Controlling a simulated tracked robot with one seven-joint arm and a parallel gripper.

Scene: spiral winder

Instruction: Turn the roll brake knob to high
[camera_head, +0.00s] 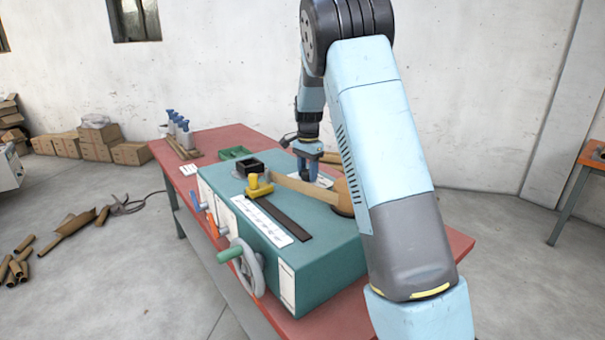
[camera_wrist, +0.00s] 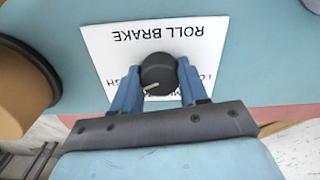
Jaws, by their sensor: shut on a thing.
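The roll brake knob (camera_wrist: 158,75) is a dark round knob with a pale pointer line, in the middle of the wrist view. It sits on a white label (camera_wrist: 110,48) reading ROLL BRAKE, which appears upside down there. The pointer line aims toward the lower left, near the partly covered letters "GH". My gripper (camera_wrist: 158,84) has its two blue fingers shut on the knob, one on each side. In the head view my gripper (camera_head: 308,172) points down at the far right part of the teal machine (camera_head: 320,258), and the knob is hidden there.
A brown roll (camera_wrist: 22,85) stands close to the left of my gripper in the wrist view. In the head view, a yellow part (camera_head: 259,186), a dark strip (camera_head: 278,218) and a handwheel (camera_head: 247,272) are on the machine. The red table (camera_head: 225,140) carries several blue-topped items at the back left.

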